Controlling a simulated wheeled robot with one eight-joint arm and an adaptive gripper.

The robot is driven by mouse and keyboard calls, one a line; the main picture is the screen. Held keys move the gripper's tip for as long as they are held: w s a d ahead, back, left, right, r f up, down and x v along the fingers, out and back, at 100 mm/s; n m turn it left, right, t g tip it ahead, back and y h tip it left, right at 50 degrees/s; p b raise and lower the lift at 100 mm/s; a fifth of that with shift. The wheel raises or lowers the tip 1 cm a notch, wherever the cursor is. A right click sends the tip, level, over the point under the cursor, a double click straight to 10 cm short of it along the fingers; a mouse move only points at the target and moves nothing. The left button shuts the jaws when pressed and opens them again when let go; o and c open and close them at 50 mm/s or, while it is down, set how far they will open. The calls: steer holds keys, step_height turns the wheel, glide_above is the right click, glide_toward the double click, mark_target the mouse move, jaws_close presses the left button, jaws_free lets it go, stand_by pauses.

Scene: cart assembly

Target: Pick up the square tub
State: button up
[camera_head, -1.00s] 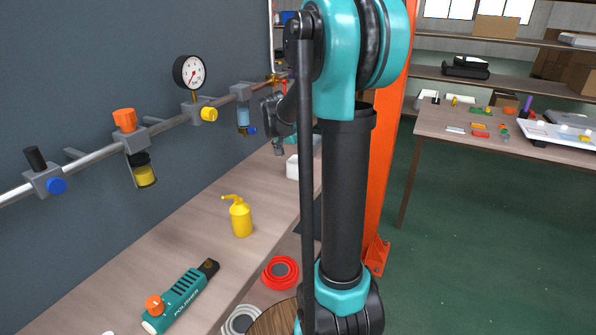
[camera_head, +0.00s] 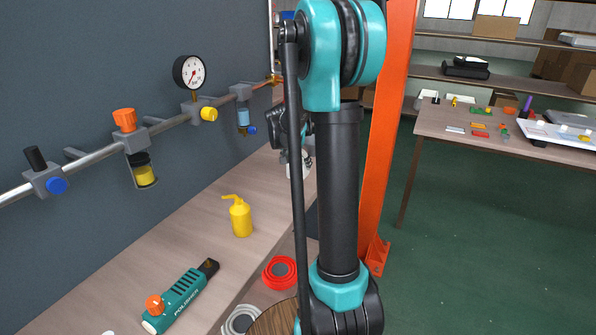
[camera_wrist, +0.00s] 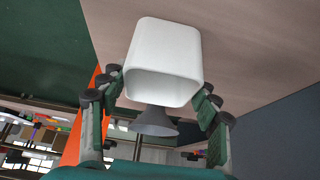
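The square tub (camera_wrist: 163,50) is white with rounded corners and fills the middle of the wrist view, in front of the bench surface. My gripper (camera_wrist: 160,84) has its fingers spread to the left and right of the tub, with the fingertips close to its sides. I cannot tell whether they touch it. A grey cone-shaped piece (camera_wrist: 154,122) shows just below the tub's near edge. In the head view my gripper (camera_head: 297,148) is at the far end of the bench, partly behind my arm, and mostly covers the tub.
A pipe with fittings and a gauge (camera_head: 189,72) runs along the wall. An orange post (camera_head: 385,130) stands right of my arm.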

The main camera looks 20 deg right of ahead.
steer(key=c, duration=0.4)
